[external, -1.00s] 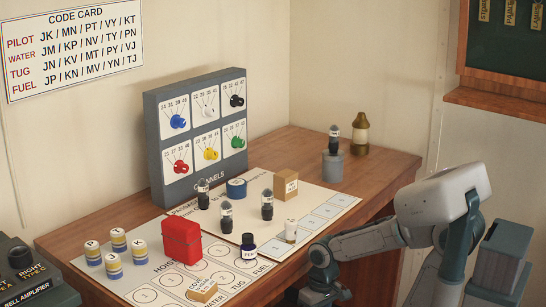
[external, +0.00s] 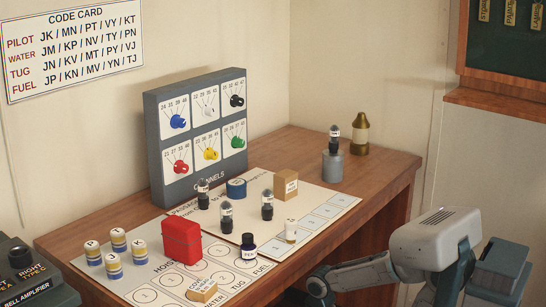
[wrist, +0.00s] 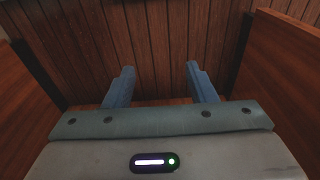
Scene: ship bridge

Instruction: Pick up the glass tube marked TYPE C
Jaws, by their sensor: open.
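Several dark-based glass tubes with white labels stand upright on the desk: one at the left (external: 203,195), one in front (external: 226,217), one in the middle (external: 267,206), and one (external: 335,139) on a grey cylinder at the far right. Their labels are too small to read, so I cannot tell which is TYPE C. My gripper (wrist: 159,68) is open and empty in the wrist view, facing wooden panelling with no tube in sight. In the external view its fingers are not visible; my arm is low beside the desk's right front edge.
The desk (external: 385,172) also holds a red case (external: 181,242), an ink bottle (external: 249,247), a cardboard box (external: 285,186), a blue tin (external: 236,188), a brass lamp (external: 360,134) and several striped stacks. The channels panel (external: 160,150) stands behind. The desk's right end is fairly clear.

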